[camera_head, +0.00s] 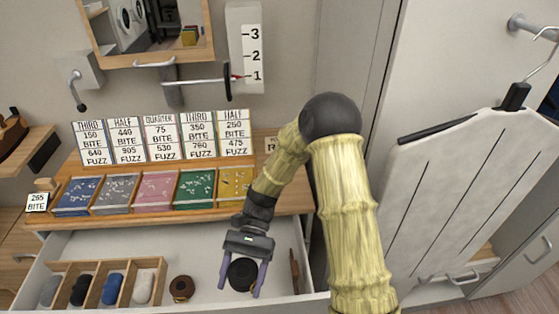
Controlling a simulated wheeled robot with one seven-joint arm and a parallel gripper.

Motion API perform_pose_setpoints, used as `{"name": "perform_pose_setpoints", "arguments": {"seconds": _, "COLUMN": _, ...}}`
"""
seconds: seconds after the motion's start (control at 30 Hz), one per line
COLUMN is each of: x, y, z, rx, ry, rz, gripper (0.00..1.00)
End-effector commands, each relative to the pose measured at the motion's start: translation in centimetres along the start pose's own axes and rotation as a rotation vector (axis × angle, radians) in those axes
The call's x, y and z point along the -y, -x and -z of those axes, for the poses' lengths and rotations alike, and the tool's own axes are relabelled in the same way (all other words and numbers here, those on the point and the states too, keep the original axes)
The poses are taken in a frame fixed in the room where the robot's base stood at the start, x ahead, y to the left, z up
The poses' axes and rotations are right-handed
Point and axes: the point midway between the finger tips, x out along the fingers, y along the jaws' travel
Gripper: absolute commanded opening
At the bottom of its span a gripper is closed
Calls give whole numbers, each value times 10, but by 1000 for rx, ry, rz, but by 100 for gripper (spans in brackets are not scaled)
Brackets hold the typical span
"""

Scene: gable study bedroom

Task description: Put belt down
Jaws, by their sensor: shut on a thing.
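My gripper (240,288) reaches down into an open white drawer (205,249). Its two purple-grey fingers are closed on a round black coil, which looks like a rolled belt (242,274), one finger on each side. The belt is at the drawer floor or just above it; I cannot tell whether it touches. A smaller brown coil (182,288), perhaps another rolled belt, lies to the left, apart from my gripper.
A wooden divider box (128,288) with several rolled items is left in the drawer. A thin brown item (294,271) lies right. Above are coloured trays (139,191) and number cards (160,134). A white ironing-board-like panel (465,190) hangs right.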

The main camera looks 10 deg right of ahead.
Motion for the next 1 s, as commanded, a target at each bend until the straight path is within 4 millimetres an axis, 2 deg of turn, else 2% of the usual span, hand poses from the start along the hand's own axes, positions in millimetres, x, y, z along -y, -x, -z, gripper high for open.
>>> {"name": "perform_pose_setpoints", "arguments": {"seconds": 0.03, "x": -14, "y": 3, "z": -7, "rx": 4, "ry": 28, "rz": -77, "gripper": 37}}
{"name": "perform_pose_setpoints", "arguments": {"seconds": 0.27, "x": -78, "y": 19, "z": -3, "rx": 3, "ry": 189, "rz": -464, "gripper": 37}}
{"name": "perform_pose_setpoints", "arguments": {"seconds": 0.5, "x": -132, "y": 60, "z": -3, "rx": 3, "ry": 363, "rz": -888, "gripper": 37}}
{"name": "perform_pose_setpoints", "arguments": {"seconds": 0.73, "x": -159, "y": 114, "z": -3, "rx": 3, "ry": 533, "rz": -1299, "gripper": 37}}
{"name": "perform_pose_setpoints", "arguments": {"seconds": 0.87, "x": -162, "y": 145, "z": -3, "rx": 5, "ry": 626, "rz": -1523, "gripper": 37}}
{"name": "perform_pose_setpoints", "arguments": {"seconds": 1.0, "x": -156, "y": 176, "z": -2, "rx": 5, "ry": 722, "rz": -1754, "gripper": 37}}
